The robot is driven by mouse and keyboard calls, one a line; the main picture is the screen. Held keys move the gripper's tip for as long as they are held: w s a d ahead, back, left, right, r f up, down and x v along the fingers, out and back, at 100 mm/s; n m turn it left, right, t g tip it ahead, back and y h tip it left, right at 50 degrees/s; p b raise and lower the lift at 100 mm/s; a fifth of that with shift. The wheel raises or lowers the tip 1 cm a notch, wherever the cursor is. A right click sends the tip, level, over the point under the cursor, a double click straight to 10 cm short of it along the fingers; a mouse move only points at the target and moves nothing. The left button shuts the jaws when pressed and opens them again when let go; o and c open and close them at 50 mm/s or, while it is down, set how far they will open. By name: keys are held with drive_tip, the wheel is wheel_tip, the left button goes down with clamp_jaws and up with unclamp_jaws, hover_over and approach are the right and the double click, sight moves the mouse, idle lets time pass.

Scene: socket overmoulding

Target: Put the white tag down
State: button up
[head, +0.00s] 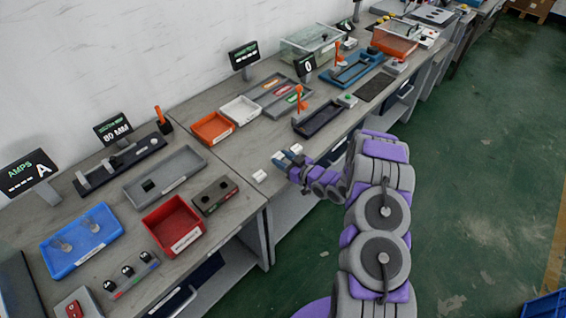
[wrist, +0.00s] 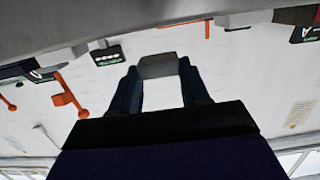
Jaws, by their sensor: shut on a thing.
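My gripper (head: 287,157) reaches over the front edge of the workbench, its blue fingers pointing toward the wall. In the wrist view my gripper (wrist: 158,75) is shut on a small pale block, the white tag (wrist: 158,66), held across the fingertips. It looks grey there, in shade. In the head view a small white piece, likely the same tag (head: 278,158), shows at the fingertips. A second small white piece (head: 260,176) lies on the bench just left of and nearer than the gripper. The gap between the held tag and the bench is unclear.
The workbench (head: 228,157) has bare room around the white piece. An orange tray (head: 212,128), a white tray (head: 240,110) and a grey sectioned tray (head: 272,92) stand behind. A dark blue fixture (head: 318,118) stands to the right, a red bin (head: 173,225) to the left.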

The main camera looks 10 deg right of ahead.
sight(283, 159)
drive_tip(key=shift+w, duration=0.25)
drive_tip(key=f, duration=0.1)
drive_tip(key=w+f+b, duration=0.1)
drive_tip(key=shift+w+d+f, duration=0.15)
drive_tip(key=shift+f, duration=0.45)
drive_tip(key=shift+f, duration=0.15)
drive_tip(key=o, duration=1)
drive_tip(key=shift+d+f+b, duration=0.1)
drive_tip(key=shift+f+b, duration=0.05)
drive_tip(key=shift+b, duration=0.2)
